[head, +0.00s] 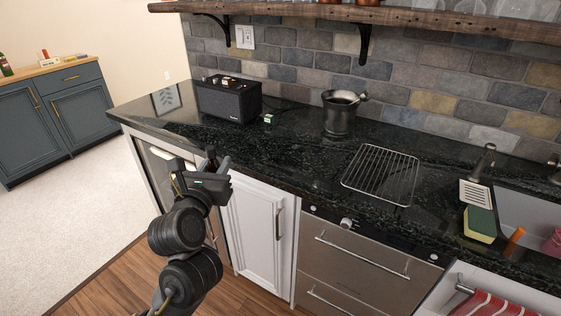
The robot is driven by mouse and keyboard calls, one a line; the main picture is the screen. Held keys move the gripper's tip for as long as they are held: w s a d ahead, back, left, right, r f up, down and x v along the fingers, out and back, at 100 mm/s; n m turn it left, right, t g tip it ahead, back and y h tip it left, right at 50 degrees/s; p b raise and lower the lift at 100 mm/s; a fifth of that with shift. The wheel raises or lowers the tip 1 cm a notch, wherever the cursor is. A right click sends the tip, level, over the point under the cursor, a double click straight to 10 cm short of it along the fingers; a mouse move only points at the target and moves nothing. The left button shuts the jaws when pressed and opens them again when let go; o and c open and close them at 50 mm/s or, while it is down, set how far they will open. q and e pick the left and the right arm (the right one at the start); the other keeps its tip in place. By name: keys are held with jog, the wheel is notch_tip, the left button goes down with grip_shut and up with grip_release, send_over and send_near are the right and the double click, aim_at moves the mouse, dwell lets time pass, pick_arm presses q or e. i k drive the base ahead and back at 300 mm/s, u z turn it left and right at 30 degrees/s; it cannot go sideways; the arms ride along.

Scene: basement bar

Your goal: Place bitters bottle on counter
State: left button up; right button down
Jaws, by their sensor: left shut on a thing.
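My left gripper (218,172) is raised in front of the black stone counter (290,160), near its front edge at the left part. It is shut on a small dark thing (211,153), seemingly the bitters bottle. Only its narrow dark top shows, about upright; the fingers hide the rest. In this view the gripper overlaps the counter's front edge, and I cannot tell how far it is above or before it. My right gripper is not in view.
On the counter stand a black speaker (228,101), a small green-white box (268,118), a dark metal bucket (340,114), a wire rack (381,174) and a sponge (480,224) by the sink. A wooden shelf (430,24) overhangs the back.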

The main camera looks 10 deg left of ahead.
aim_at(293, 160)
jog(key=k, duration=0.25)
jog(key=z, duration=0.8)
jog(key=i, duration=1)
